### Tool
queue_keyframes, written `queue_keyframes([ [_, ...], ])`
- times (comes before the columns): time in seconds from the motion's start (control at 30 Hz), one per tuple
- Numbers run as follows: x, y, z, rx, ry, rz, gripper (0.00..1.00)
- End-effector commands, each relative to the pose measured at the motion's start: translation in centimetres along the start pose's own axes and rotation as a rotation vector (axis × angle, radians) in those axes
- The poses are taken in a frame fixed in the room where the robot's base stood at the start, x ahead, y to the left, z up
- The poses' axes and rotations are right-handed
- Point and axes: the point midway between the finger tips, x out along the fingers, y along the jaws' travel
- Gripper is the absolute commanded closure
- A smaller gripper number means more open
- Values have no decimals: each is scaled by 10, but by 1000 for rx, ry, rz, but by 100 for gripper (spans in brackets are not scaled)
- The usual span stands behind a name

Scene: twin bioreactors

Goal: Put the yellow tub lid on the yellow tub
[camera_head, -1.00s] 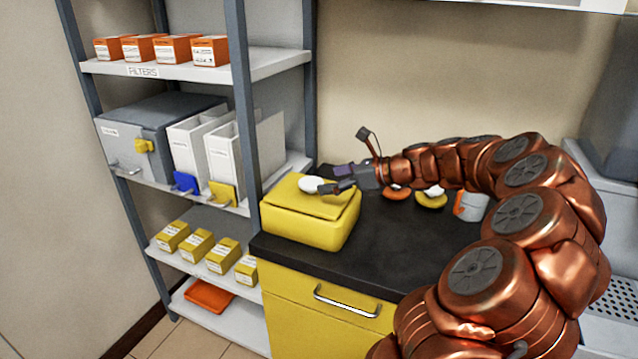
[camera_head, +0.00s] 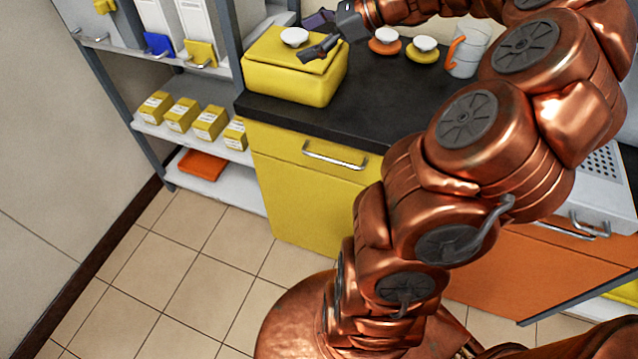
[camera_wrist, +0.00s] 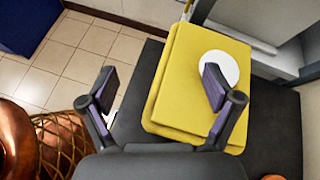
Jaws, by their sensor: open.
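The yellow tub (camera_head: 290,85) stands on the dark counter, beside the shelf rack. The yellow tub lid (camera_head: 268,46), flat with a white round knob, lies on top of the tub and looks slightly turned against it. In the wrist view the lid (camera_wrist: 205,95) shows from above, with tub edges (camera_wrist: 160,131) past its near side. My gripper (camera_head: 312,36) is open, its fingers close to the right of the knob. In the wrist view my gripper (camera_wrist: 160,88) has its fingers wide apart; the right finger overlaps the knob in the picture. I cannot tell if it touches.
An orange round lid (camera_head: 384,47) and a yellow round lid (camera_head: 424,55), both with white knobs, lie right of the tub. The rack (camera_head: 215,160) holds yellow boxes. The counter's front strip is clear.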

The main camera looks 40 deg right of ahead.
Motion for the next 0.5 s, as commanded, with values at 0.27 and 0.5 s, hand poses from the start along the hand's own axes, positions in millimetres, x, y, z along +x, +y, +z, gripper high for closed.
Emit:
queue_keyframes([
  [0.27, 78, 166, 36, -669, 168, 446, 11],
  [0.5, 73, 284, 5, -1203, 243, 829, 11],
])
